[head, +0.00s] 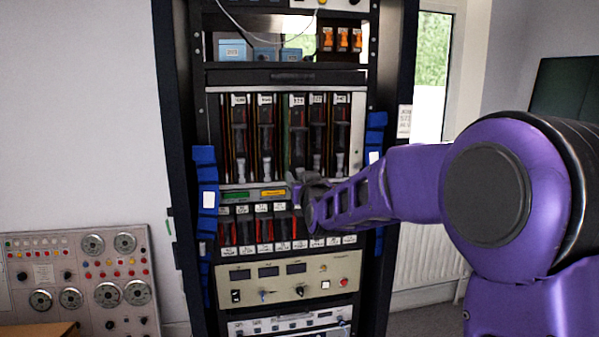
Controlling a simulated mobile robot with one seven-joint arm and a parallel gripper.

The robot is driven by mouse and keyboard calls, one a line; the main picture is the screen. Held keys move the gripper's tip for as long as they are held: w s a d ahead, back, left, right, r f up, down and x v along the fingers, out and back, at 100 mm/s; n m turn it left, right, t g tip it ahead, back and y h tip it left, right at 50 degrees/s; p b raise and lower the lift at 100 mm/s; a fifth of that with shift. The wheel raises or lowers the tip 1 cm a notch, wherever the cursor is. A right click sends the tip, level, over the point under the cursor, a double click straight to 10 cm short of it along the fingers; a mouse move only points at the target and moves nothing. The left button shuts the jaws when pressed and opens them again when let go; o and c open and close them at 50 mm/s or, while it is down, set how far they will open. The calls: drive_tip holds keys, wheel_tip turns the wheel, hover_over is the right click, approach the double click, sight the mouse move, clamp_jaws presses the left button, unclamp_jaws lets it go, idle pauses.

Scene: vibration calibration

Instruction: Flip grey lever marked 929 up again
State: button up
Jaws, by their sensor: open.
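A row of tall slots with grey levers sits in the upper middle of the equipment rack. Each slot has a small white label above it. The third label (298,100) seems to read 929, but it is too small to be sure. The grey lever (298,158) under it has its pale handle low in the slot, partly hidden by my gripper. My gripper (297,184) is open just below and in front of that lever. I cannot tell whether it touches the lever.
The black rack (178,130) has blue cable bundles (206,190) on both sides. Neighbouring levers (266,160) stand close beside the third one. A smaller lever row (265,228) lies below my gripper. A dial panel (85,275) stands at left.

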drive_tip(key=shift+w, duration=0.2)
clamp_jaws()
drive_tip(key=shift+a+r, duration=0.1)
